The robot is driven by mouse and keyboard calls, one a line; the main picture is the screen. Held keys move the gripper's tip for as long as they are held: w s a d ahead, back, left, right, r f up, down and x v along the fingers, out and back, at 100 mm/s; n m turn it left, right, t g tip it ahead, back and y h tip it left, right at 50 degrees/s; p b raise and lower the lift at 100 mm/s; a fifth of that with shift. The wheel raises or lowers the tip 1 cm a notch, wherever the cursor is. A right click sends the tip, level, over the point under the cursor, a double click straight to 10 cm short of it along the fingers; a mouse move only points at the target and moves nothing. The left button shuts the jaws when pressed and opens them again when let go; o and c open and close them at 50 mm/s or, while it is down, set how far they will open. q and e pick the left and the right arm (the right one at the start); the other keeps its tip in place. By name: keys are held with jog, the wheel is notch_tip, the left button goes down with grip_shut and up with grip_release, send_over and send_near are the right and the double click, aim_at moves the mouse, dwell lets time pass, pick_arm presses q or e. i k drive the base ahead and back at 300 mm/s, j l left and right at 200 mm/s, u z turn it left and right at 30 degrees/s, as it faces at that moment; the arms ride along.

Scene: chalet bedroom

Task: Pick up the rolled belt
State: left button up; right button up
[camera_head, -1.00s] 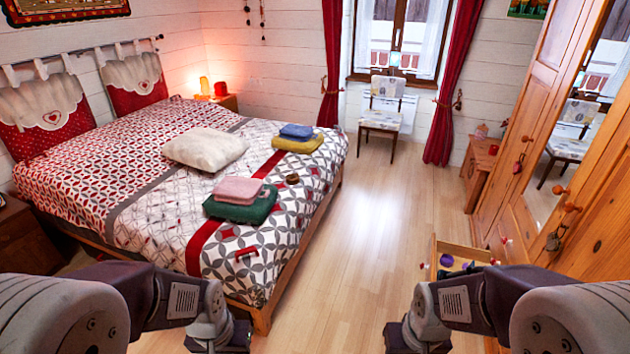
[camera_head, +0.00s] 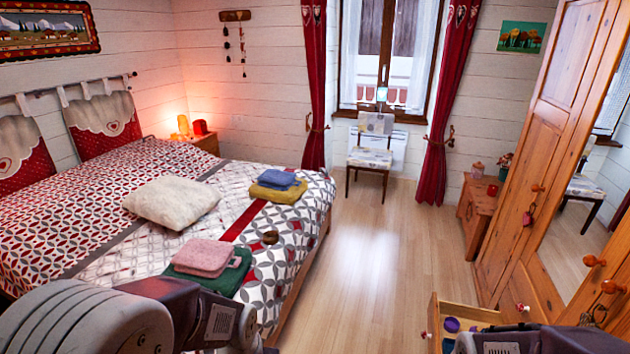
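The rolled belt (camera_head: 270,237) is a small brown coil lying on the patterned bedspread, near the bed's right side. It lies between the pink and green folded cloths and the yellow and blue folded cloths. Nothing touches it. My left arm shows along the bottom left of the head view, well short of the belt, and its gripper is below the picture edge. Only a piece of my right arm shows at the bottom right, and its gripper is out of view.
A pink folded cloth (camera_head: 203,257) lies on a green one (camera_head: 224,282); a blue one (camera_head: 277,179) lies on a yellow one (camera_head: 275,194). A cream pillow (camera_head: 170,202) is beside them. An open drawer (camera_head: 465,318) juts out at right. The floor (camera_head: 365,275) between is clear.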

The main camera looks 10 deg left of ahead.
aim_at(266, 240)
jog(key=i, duration=3.15)
jog(key=i+u, duration=0.1)
jog(key=u, duration=0.35)
jog(key=i+u, duration=0.1)
jog(key=u, duration=0.35)
jog(key=l+u, duration=0.1)
jog(key=u, duration=0.35)
jog(key=i+l+u, duration=0.1)
jog(key=u, duration=2.35)
